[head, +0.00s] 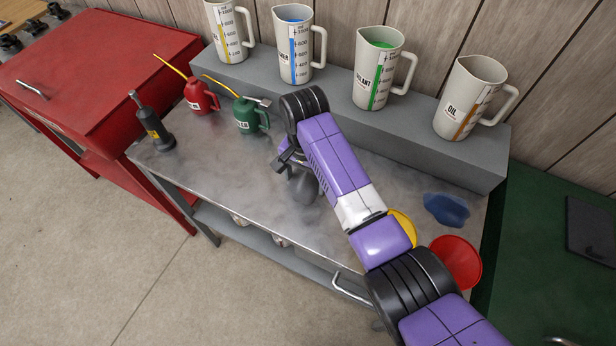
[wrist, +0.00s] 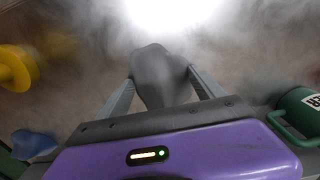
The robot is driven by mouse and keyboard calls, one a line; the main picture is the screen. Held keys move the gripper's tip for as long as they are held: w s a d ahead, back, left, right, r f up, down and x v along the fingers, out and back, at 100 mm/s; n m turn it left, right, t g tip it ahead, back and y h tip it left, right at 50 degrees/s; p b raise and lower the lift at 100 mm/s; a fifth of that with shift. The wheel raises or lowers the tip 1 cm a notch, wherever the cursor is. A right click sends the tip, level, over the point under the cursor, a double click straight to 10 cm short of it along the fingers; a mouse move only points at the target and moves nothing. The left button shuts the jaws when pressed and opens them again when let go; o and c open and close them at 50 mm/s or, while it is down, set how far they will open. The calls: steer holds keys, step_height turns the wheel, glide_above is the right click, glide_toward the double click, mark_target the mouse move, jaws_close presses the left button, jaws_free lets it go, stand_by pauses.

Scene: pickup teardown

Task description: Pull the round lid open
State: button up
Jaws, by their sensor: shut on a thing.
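My gripper (wrist: 160,74) is shut on a dark grey, rounded thing (wrist: 158,88), with one finger on each side of it in the wrist view. In the head view my gripper (head: 288,160) is low over the middle of the metal bench, partly hidden by my arm. The dark grey thing (head: 306,190) shows there as a smooth bulb just below the gripper. I cannot tell whether it touches the bench top. No round lid can be clearly made out in either view.
The metal bench (head: 215,165) holds a green can (head: 247,115), a red can (head: 200,94), a black-bodied tool (head: 154,127), a yellow funnel (head: 402,226), a red funnel (head: 457,262) and a blue flat thing (head: 446,208). Several measuring jugs stand on the grey shelf (head: 330,98) behind.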

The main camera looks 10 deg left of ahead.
steer(key=shift+c, duration=1)
steer(key=shift+r, duration=0.1)
step_height(320, 180, up, 15)
steer(key=p, duration=0.4)
step_height(320, 180, up, 5)
glide_above(306, 177)
steer(key=shift+a, duration=0.1)
